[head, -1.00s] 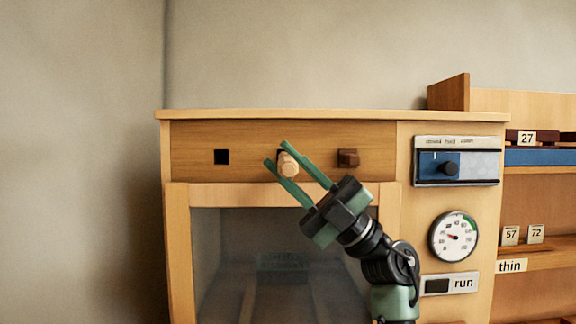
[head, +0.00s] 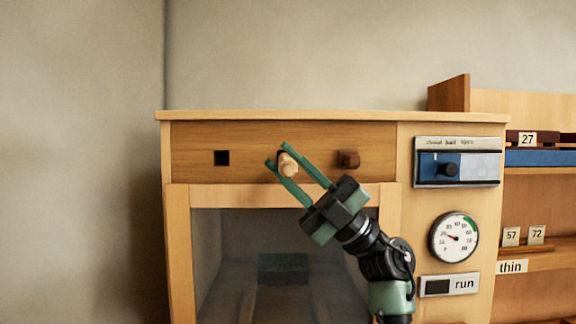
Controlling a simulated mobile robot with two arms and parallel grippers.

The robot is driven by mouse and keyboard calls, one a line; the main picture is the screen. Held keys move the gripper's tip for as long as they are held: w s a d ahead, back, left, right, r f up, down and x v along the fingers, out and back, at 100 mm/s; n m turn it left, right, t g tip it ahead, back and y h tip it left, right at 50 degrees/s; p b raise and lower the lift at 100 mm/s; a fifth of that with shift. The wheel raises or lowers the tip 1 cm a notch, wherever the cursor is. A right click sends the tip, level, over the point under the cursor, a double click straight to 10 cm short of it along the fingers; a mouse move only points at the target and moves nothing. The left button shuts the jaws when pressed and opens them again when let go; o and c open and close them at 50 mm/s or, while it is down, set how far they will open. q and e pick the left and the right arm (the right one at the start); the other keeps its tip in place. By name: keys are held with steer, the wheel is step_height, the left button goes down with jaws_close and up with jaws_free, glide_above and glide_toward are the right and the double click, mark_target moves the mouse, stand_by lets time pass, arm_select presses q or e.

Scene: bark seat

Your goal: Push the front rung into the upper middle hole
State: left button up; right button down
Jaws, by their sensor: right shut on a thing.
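The front rung (head: 288,164) is a short pale wooden peg seen nearly end-on, at the middle of the brown upper panel. My right gripper (head: 279,154) is shut on it, with one green finger above right and one below left. The upper middle hole is hidden behind the rung and fingers, so I cannot tell how deep the rung sits. My left gripper is not in view.
Below the panel is a glass-fronted chamber (head: 235,245) in the wooden cabinet (head: 179,240). To the right are a slider control (head: 458,162), a round dial (head: 454,237) and a run switch (head: 450,285). Shelves (head: 545,190) stand at the far right.

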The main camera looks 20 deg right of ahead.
steer(key=c, duration=1.2)
jaws_free()
steer(key=shift+o, duration=0.2)
